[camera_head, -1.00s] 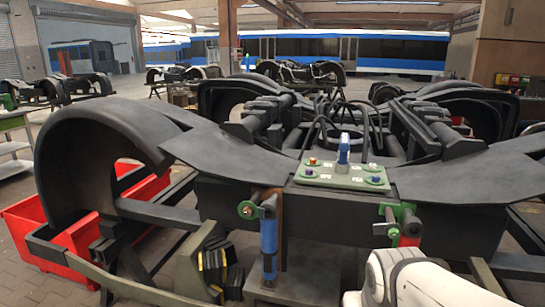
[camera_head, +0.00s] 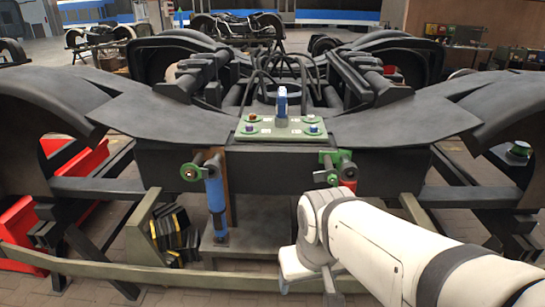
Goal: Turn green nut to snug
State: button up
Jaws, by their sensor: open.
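A green plate (camera_head: 272,134) lies on top of the dark bogie frame, with several small bolts or nuts on green round bases, topped red, purple and blue. A blue upright piece (camera_head: 282,103) stands at its back edge. Another green round part (camera_head: 333,179) sits at the right, near a red piece (camera_head: 348,185). I cannot tell which is the task's green nut. My white arm reaches in from the lower right; no gripper fingers show.
The dark bogie frame (camera_head: 390,160) fills the middle, with curved fenders at both sides. A pale front beam (camera_head: 130,270) crosses low. A red bin (camera_head: 85,170) stands at the left.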

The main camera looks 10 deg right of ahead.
aim_at(332, 175)
jog(key=u, duration=0.9)
jog(key=i, duration=0.45)
jog(key=z, duration=1.9)
